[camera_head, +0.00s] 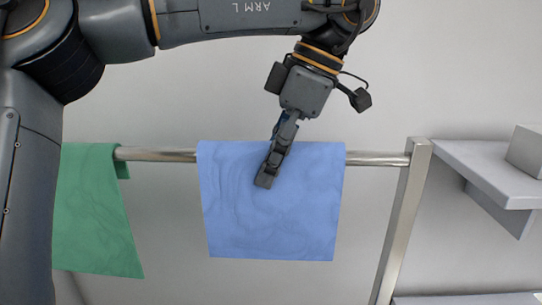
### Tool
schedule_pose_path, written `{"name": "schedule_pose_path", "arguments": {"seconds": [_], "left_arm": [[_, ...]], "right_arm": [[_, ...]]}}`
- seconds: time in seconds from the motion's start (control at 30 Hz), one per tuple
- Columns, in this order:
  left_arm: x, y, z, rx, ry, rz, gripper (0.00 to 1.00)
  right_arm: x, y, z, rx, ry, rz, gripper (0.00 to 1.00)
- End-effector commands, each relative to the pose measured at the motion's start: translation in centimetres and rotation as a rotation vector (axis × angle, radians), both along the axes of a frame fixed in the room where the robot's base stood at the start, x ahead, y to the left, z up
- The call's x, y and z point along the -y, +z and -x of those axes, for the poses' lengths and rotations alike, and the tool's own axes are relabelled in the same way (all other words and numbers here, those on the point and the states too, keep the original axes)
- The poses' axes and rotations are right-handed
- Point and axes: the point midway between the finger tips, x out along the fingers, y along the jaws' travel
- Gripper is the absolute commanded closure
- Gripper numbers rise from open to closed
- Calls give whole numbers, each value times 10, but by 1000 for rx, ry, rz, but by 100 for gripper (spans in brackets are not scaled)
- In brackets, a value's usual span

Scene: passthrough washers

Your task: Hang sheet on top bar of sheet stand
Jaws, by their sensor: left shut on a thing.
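A blue sheet (272,225) hangs over the top bar (375,158) of the metal sheet stand (400,225), near the middle of the bar. Its front part drops below the bar, and its back part is hidden. My left gripper (266,178) comes down from above in front of the bar. It is shut on the blue sheet at its upper middle, with the fingers pointing down and slightly left. My right gripper is not in view.
A green sheet (95,225) hangs on the same bar at the left, partly behind my arm. A grey wall shelf (480,160) with a grey block (526,150) is at the right. Bare bar shows on both sides of the blue sheet.

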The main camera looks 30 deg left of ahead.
Motion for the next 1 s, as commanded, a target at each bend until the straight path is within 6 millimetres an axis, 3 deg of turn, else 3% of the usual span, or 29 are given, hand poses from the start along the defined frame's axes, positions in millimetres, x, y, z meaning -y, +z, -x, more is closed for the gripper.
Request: {"name": "schedule_pose_path", "arguments": {"seconds": [0.37,0.4,0.5,0.83,1.0], "left_arm": [[0,-2,0,0,0,0,93],[0,-2,0,0,0,0,59],[0,-2,0,0,0,0,39],[0,-1,0,0,0,0,39],[6,13,-3,3,3,-5,39]], "right_arm": [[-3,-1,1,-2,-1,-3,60],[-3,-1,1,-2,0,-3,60],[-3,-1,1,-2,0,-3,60],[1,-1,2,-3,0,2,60],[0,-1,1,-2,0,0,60]]}}
